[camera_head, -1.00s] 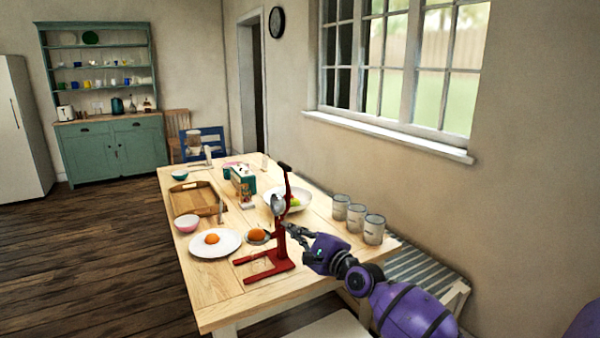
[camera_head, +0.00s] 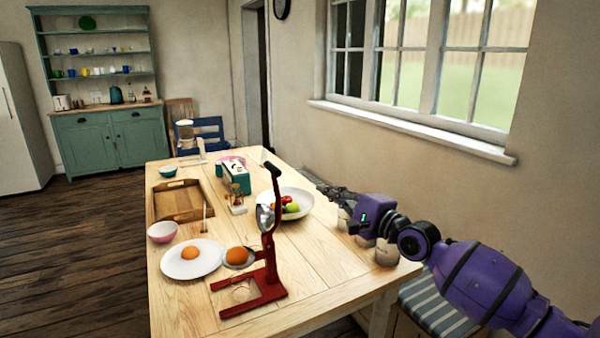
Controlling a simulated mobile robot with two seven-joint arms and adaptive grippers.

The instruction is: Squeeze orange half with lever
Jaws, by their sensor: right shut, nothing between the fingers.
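The red lever juicer (camera_head: 267,245) stands upright near the front of the wooden table, with its lever up and a silver cup at mid-height. One orange half (camera_head: 190,252) lies on a white plate (camera_head: 176,269) to its left. Another orange piece (camera_head: 237,255) sits on a small dish just left of the juicer's post. My right gripper (camera_head: 313,183) is shut and empty above the table's right side, right of the juicer and apart from it. My left gripper is out of view.
A white bowl of fruit (camera_head: 298,213) stands behind the juicer. Canisters (camera_head: 386,253) stand at the right table edge, partly hidden by my right arm. A wooden tray (camera_head: 157,203) and pink bowl (camera_head: 162,232) are at left. The front right tabletop is clear.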

